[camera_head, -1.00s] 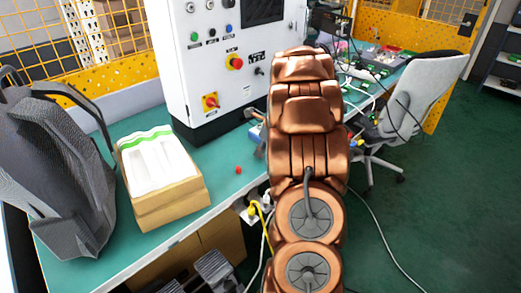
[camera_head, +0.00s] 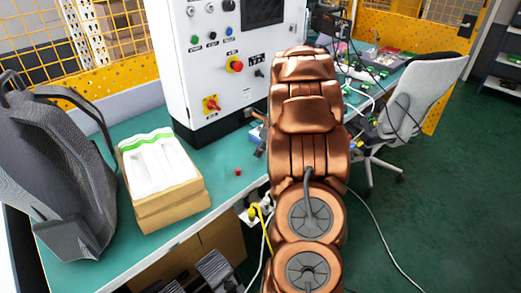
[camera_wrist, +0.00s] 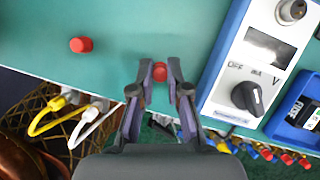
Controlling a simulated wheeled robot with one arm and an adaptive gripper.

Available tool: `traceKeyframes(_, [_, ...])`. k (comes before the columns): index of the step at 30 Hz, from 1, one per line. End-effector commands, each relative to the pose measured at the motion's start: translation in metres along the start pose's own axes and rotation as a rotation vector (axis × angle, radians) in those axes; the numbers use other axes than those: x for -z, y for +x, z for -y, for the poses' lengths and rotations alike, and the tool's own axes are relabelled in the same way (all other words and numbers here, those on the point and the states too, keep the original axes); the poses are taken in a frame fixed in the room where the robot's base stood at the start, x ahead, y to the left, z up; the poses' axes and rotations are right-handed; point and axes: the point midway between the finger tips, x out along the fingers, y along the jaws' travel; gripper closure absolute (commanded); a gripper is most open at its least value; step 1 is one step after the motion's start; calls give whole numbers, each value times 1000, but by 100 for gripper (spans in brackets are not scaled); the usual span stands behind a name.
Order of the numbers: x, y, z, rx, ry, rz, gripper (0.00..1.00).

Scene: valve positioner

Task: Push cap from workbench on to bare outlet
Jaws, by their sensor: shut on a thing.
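A red cap (camera_wrist: 160,72) shows between the fingertips of my gripper (camera_wrist: 160,76) in the wrist view. The gripper is shut on it, and the fingers hide its sides. A second small red cap (camera_wrist: 81,45) lies on the green workbench (camera_wrist: 130,25), to the left of and apart from the gripper. It also shows in the head view (camera_head: 238,171), near the bench's front edge. In the head view my arm hides most of the gripper. I cannot make out the bare outlet in either view.
A white instrument with a black knob (camera_wrist: 247,96) stands right of the gripper, beside a blue-cased meter (camera_wrist: 297,112). Yellow and white plugs (camera_wrist: 60,102) sit along the bench edge. A box (camera_head: 172,205), a backpack (camera_head: 60,165) and a control cabinet (camera_head: 205,75) occupy the bench.

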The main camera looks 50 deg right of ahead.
Motion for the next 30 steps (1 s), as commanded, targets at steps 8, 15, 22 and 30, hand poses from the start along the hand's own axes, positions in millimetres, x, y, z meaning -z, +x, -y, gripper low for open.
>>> traceKeyframes(8, [-1,-3,0,0,0,0,100])
traceKeyframes(15, [-6,-14,0,0,0,0,100])
traceKeyframes(22, [-10,-24,0,0,0,-1,100])
traceKeyframes(30, [-15,-35,0,0,0,0,100])
